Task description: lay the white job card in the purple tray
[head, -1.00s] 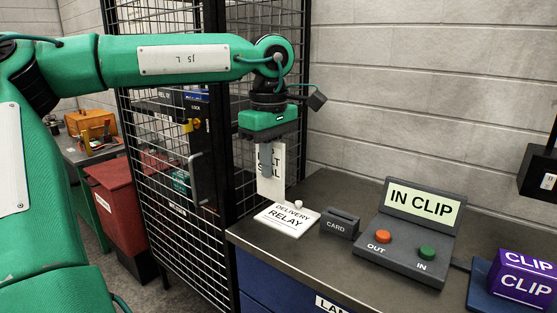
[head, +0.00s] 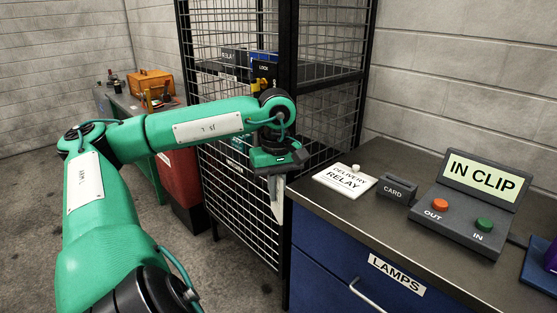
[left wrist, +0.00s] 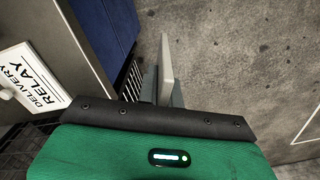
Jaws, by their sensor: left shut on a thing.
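My left gripper (head: 279,187) is shut on the white job card (head: 277,205). The card hangs down from the fingers, in front of the wire cage and beside the left end of the bench. In the left wrist view the card (left wrist: 166,62) shows nearly edge-on between the fingers (left wrist: 163,90), over the grey floor. Its printing cannot be read now. My right gripper is not in view.
The dark bench top (head: 395,225) holds a DELIVERY RELAY plate (head: 345,181), a CARD holder (head: 397,188) and an IN CLIP console (head: 466,213). A wire cage (head: 235,170) stands behind my gripper. Floor at left is clear.

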